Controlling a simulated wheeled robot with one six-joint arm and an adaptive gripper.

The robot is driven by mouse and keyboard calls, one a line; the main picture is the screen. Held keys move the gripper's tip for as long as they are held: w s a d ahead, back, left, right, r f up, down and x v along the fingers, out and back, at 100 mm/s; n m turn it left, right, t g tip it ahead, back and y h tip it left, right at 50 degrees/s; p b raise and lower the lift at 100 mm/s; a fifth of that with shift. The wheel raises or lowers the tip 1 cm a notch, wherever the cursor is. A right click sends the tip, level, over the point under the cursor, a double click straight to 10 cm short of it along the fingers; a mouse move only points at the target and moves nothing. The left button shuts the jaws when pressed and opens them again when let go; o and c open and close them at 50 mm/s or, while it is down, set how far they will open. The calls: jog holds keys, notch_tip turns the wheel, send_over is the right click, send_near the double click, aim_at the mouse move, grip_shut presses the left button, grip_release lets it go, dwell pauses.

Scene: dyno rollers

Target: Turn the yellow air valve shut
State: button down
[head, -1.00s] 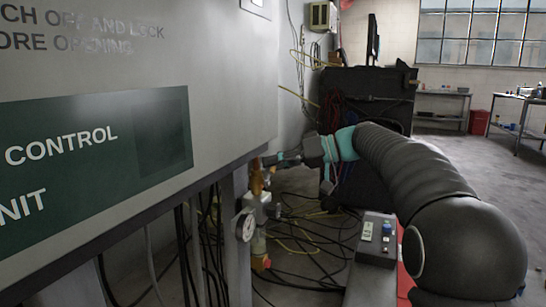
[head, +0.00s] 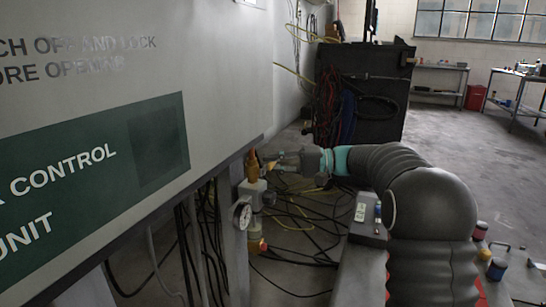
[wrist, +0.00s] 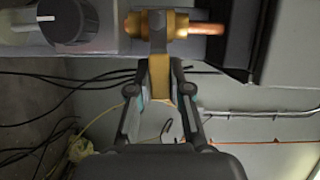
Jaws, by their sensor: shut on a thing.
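The yellow air valve (head: 252,173) sits on the pipework under the front edge of the grey control cabinet. In the wrist view its flat yellow lever (wrist: 160,78) hangs down in the picture from the brass valve body (wrist: 181,25). My gripper (head: 267,161) reaches in from the right at the valve. In the wrist view my gripper (wrist: 160,68) has one fingertip on each side of the lever and is shut on it. The lever's far end lies between the fingers. In the head view the lever is too small to make out its angle.
A copper pipe (wrist: 207,29) leaves the brass body. Cables (head: 295,225) lie on the floor. A grey switch box (head: 369,218) stands beneath my arm. Open floor lies at the right.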

jog(key=shift+f+m, duration=0.2)
jog(key=shift+m, duration=0.2)
jog(key=c, duration=1.1)
grip_release()
jog(key=shift+o, duration=0.2)
jog(key=shift+d, duration=0.1)
jog(key=d, duration=1.2)
jog(key=shift+w, duration=0.3)
jog(key=shift+f, duration=0.1)
